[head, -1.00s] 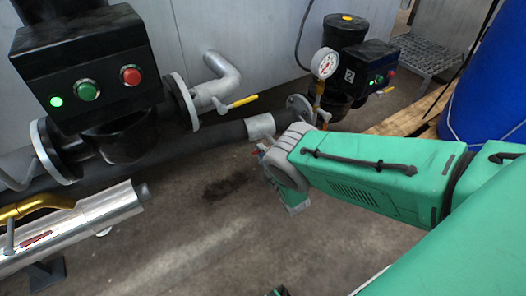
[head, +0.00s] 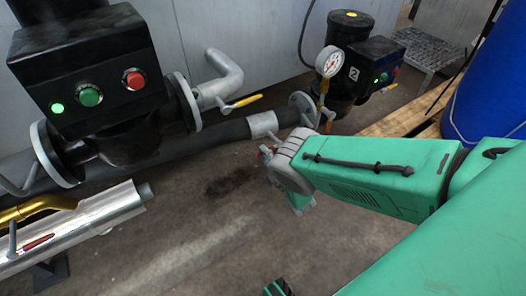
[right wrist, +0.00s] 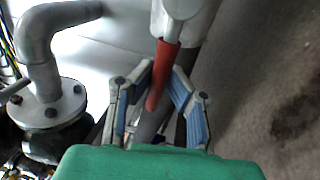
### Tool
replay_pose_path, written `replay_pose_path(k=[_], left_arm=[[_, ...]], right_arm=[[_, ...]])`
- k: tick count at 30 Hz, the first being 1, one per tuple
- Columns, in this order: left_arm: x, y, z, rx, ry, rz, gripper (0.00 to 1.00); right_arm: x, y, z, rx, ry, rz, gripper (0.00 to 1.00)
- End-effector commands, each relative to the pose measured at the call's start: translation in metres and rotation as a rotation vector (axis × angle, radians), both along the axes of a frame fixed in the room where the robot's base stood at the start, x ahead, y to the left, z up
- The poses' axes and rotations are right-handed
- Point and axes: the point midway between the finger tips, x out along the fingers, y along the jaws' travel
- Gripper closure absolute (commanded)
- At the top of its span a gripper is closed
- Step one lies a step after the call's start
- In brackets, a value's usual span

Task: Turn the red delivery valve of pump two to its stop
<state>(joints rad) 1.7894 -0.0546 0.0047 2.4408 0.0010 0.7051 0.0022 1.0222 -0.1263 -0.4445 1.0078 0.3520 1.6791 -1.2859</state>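Pump two (head: 349,50), a black unit with a "2" label, stands at the upper right in the head view. In the right wrist view a red valve handle (right wrist: 163,75) hangs from a pale pipe fitting (right wrist: 183,20). My right gripper (right wrist: 163,78) is open, with its blue-padded fingers on either side of the handle's lower end. A gap shows between the fingers and the handle, so they do not appear closed on it. In the head view my right arm's wrist reaches near pump two's pipe; the fingers are hard to make out.
Another pump (head: 85,75) stands at the left, with a yellow-handled valve (head: 243,101) beside it. A pressure gauge (head: 329,61) is in front of pump two. A dark pipe (head: 205,140) runs between the pumps. A blue drum (head: 492,90) stands at right. The floor (head: 190,230) in front is clear.

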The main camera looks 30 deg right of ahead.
Motion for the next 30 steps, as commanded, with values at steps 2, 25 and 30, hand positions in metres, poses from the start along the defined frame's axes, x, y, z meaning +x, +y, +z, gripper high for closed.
replay_pose_path(k=[2, 25, 30], left_arm=[[0.000, 0.000, 0.000, 0.000, 0.000, 0.000, 1.00], [-0.001, 0.000, 0.000, 0.000, -0.002, 0.000, 1.00], [-0.001, 0.000, 0.000, 0.000, -0.003, 0.000, 1.00]], right_arm=[[-0.005, -0.001, -0.005, -0.001, 0.013, -0.003, 0.65], [-0.079, -0.003, -0.019, 0.002, 0.009, -0.002, 0.65], [-0.106, -0.005, -0.025, 0.002, 0.009, -0.002, 0.65]])
